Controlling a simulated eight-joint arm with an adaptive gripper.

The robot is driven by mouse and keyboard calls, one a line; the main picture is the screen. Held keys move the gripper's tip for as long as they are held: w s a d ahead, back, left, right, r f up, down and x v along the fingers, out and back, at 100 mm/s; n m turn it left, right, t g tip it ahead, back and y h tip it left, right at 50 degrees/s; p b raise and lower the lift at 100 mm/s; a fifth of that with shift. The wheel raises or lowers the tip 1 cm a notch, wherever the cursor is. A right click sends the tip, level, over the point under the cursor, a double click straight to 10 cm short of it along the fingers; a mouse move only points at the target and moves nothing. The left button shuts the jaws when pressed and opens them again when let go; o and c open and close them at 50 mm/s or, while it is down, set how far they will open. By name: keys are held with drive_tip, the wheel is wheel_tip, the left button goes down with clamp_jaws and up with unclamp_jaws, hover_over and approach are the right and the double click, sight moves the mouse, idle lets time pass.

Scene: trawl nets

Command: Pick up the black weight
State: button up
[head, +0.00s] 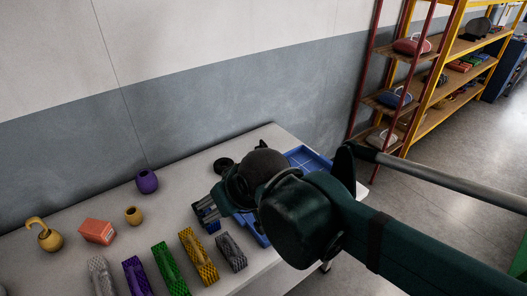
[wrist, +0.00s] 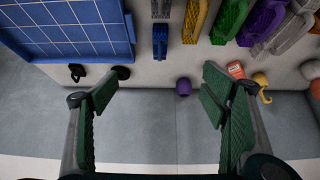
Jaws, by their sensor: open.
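Two small black items lie along the wall-side edge of the table. One is a rounded black piece (wrist: 122,72), also in the head view (head: 223,165). The other is a black piece with a gap in its middle (wrist: 76,73). I cannot tell for sure which is the black weight. My gripper (wrist: 158,97) is open and empty, its two green-padded fingers spread wide. The rounded piece lies just beyond the left finger's tip in the wrist view.
A blue gridded tray (wrist: 68,50) stands near the black items. A purple pot (head: 147,181), an orange box (head: 97,231), a small yellow pot (head: 133,215) and a yellow hook piece (head: 45,236) lie farther left. Several coloured net bundles (head: 170,269) line the front. Shelves (head: 458,75) stand right.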

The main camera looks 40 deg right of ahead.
drive_tip(key=shift+w, duration=0.1)
drive_tip(key=m+g+h+b, duration=0.2)
drive_tip(key=m+g+h, duration=0.5)
drive_tip(key=m, duration=1.3)
hover_over(264, 148)
drive_tip(key=a, duration=0.5)
wheel_tip(264, 148, down, 20)
drive_tip(key=g, duration=0.1)
drive_tip(key=shift+s+y, duration=0.25)
drive_tip(key=shift+y, duration=0.05)
drive_tip(key=shift+a, duration=0.1)
drive_tip(key=shift+x, duration=1.2)
